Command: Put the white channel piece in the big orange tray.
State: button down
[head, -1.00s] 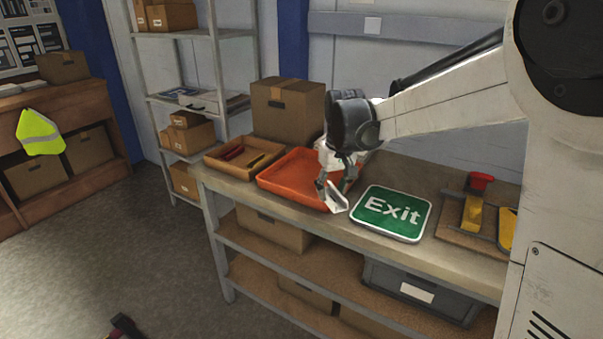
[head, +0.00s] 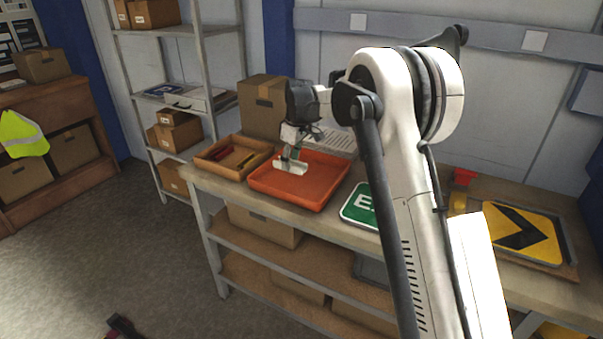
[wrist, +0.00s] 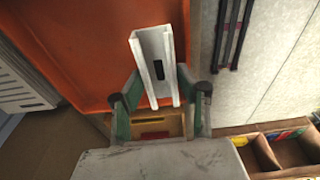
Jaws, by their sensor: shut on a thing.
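The white channel piece (head: 291,167) is in my gripper (head: 292,154), over the big orange tray (head: 323,188) in the head view. In the wrist view the channel piece (wrist: 157,60) is a U-shaped white profile with a dark slot, clamped between the green-padded fingers of my gripper (wrist: 158,95). The orange tray (wrist: 80,50) lies behind it there. I cannot tell exactly how high the piece is above the tray floor.
A smaller wooden tray (head: 225,165) with compartments and red items stands left of the orange tray. A cardboard box (head: 262,105) stands behind. The green exit sign (head: 358,206), partly hidden by my arm, lies to the right, with a yellow arrow sign (head: 525,233) beyond.

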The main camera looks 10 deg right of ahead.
jog(key=p, duration=0.2)
send_over(300, 178)
jog(key=f, duration=0.5)
jog(key=shift+s+d+f, duration=0.1)
jog(key=shift+d+f, duration=0.2)
jog(key=shift+f, duration=0.05)
jog(key=shift+f+p, duration=0.35)
jog(key=shift+f, duration=1.7)
jog(key=shift+f, duration=0.25)
jog(key=c, duration=1.2)
grip_release()
jog(key=shift+r, duration=0.1)
jog(key=shift+r, duration=0.15)
